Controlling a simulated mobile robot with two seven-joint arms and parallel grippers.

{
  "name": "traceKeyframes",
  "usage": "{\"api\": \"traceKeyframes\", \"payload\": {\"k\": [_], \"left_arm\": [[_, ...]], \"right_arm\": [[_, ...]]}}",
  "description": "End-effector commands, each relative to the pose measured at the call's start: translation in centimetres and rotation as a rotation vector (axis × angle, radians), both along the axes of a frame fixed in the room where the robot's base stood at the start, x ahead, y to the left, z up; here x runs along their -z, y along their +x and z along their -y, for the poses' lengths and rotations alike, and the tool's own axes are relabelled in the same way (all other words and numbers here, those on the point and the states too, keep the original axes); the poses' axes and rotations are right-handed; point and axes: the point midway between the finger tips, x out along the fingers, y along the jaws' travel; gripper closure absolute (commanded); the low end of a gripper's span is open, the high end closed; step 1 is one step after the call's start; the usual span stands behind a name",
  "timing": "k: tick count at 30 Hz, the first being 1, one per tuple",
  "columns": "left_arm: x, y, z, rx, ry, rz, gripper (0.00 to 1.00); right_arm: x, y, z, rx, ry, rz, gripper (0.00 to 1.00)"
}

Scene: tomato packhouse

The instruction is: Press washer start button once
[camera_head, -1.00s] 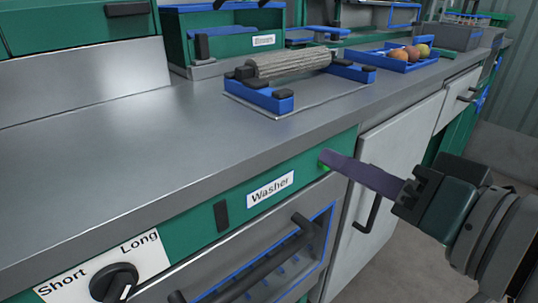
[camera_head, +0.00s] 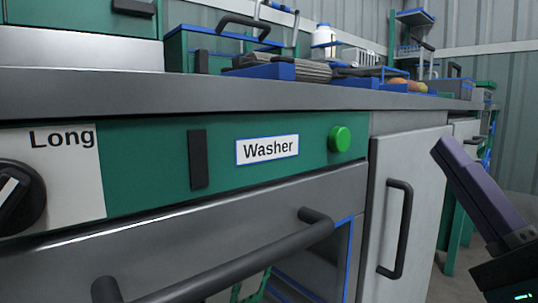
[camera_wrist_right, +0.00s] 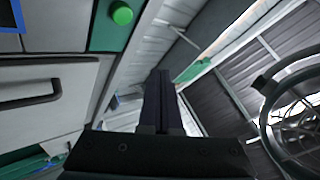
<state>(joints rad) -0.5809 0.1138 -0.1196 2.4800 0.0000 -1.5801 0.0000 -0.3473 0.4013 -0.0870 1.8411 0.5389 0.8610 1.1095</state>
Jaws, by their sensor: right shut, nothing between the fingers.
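The green round start button (camera_head: 339,139) sits on the green washer panel (camera_head: 150,160), right of the white "Washer" label (camera_head: 267,149). It also shows in the right wrist view (camera_wrist_right: 122,14) at the top left. My right gripper (camera_head: 446,150) is at the right of the head view, its purple fingers shut and empty, pointing up and to the left. It is apart from the button, to its right. In the right wrist view the shut fingers (camera_wrist_right: 160,75) point up, and the button lies to their left. My left gripper is not in view.
A black knob (camera_head: 15,195) and a dark bar (camera_head: 198,159) are on the panel. The washer door handle (camera_head: 235,262) and a cupboard handle (camera_head: 397,230) stick out below. The counter edge (camera_head: 230,95) runs above. Open room lies around my right gripper.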

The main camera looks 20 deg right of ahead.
Motion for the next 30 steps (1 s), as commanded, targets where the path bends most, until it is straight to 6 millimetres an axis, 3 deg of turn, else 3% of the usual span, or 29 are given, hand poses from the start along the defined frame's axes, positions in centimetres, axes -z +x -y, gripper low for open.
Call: {"api": "traceKeyframes", "payload": {"k": [11, 24, 30], "left_arm": [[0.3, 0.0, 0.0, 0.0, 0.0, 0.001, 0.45], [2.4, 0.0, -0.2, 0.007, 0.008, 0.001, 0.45], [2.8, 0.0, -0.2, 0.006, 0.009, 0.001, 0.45]], "right_arm": [[0.1, 0.8, -0.3, 0.002, -0.001, -0.002, 1.0], [0.2, 6.2, -2.6, 0.001, -0.002, 0.0, 1.0], [0.1, 7.7, -3.2, 0.001, -0.001, -0.001, 1.0]]}}
